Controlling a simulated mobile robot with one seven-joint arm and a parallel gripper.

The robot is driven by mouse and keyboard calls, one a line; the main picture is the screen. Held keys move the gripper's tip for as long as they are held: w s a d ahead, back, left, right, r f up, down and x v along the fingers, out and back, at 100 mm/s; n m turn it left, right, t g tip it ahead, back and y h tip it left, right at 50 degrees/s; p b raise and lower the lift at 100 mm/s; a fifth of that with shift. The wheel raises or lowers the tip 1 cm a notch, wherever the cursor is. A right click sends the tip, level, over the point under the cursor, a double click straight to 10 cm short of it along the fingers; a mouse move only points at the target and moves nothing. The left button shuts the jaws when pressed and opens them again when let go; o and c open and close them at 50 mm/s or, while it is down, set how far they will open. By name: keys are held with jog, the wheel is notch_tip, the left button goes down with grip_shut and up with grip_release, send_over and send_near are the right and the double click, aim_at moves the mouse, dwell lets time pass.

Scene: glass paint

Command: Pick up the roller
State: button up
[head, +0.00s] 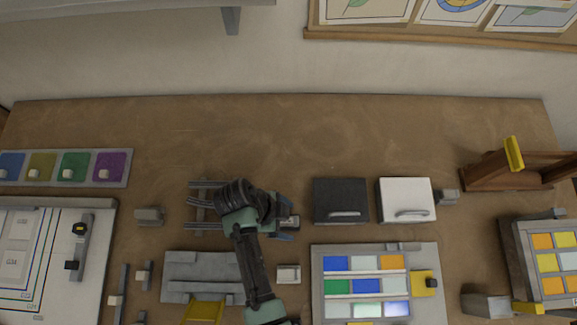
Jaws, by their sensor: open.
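My gripper (287,222) is over the middle of the table, left of the black box, with its blue fingers spread apart. A small grey piece with a pale end (293,222) shows between the fingers. It may be part of the roller or of my gripper; I cannot tell which. A grey rack with dark bars (203,205) lies just left of my gripper, partly hidden by my arm. No roller can be made out with certainty.
A black box (341,188) and a white box (405,187) with handles stand right of my gripper. A coloured glass panel (318,290) lies in front, with a small white block (289,282) beside it. The table's back strip (300,130) is clear.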

jog(key=shift+d+f, duration=0.25)
jog(key=shift+f, duration=0.4)
jog(key=shift+c, duration=0.3)
grip_shut()
